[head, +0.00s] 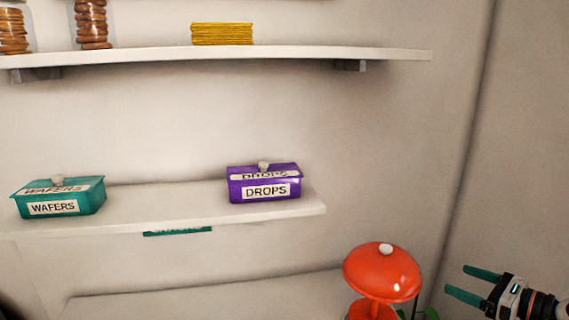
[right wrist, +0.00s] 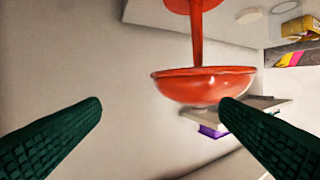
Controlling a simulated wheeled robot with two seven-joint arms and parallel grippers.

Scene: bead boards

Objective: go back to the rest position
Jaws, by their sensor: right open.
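My right gripper (head: 477,283) is at the lower right in the head view, with its green fingers apart and nothing between them. It is right of a red lamp-like object (head: 382,271) with a domed top, and a gap shows between them. In the right wrist view, the two dark green fingers (right wrist: 160,115) are spread wide. The red object (right wrist: 205,84) shows beyond them, upper centre, with a bowl-like part on a stem. My left gripper is not in view.
A teal WAFERS box (head: 54,208) and a purple DROPS box (head: 265,190) stand on the middle shelf (head: 165,196). The upper shelf (head: 300,56) holds jars (head: 92,24) and a yellow stack (head: 222,34). Bare wall is right of the shelves.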

